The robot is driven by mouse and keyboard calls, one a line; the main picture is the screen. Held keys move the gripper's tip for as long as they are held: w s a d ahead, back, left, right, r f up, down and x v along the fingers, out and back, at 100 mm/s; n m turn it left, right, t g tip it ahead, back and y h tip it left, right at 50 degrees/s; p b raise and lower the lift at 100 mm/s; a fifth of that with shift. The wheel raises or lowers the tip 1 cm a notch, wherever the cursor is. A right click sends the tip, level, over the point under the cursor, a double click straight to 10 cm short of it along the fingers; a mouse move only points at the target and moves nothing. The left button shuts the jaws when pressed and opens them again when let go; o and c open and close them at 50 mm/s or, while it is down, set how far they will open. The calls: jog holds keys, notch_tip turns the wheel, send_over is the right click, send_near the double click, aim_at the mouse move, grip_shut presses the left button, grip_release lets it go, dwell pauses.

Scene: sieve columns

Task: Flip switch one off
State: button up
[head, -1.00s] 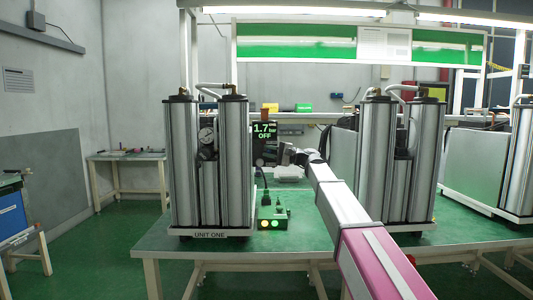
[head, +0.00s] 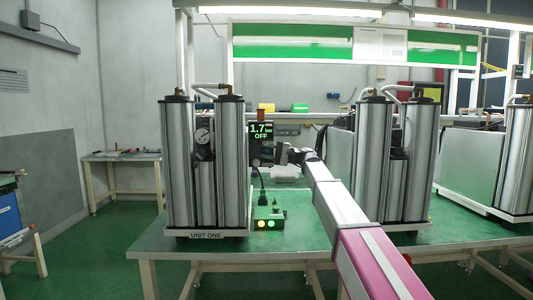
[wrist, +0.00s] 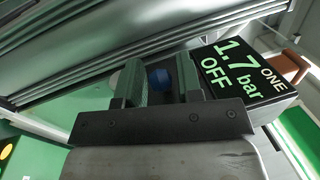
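The unit labelled UNIT ONE, with tall silver columns (head: 229,165), stands on the green table at left. Its black display (head: 260,131) reads 1.7 bar OFF; in the wrist view the display (wrist: 250,75) also reads ONE. My gripper (head: 282,156) is just right of and below the display.
A small box with two lit lamps (head: 268,224) sits on the green table (head: 300,237) below my arm. A second silver column unit (head: 372,160) stands close on the right, with a grey panel (head: 338,160) beside it.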

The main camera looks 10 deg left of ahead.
jog(key=v, duration=1)
jog(key=shift+d, duration=0.35)
jog(key=shift+w+f, duration=0.1)
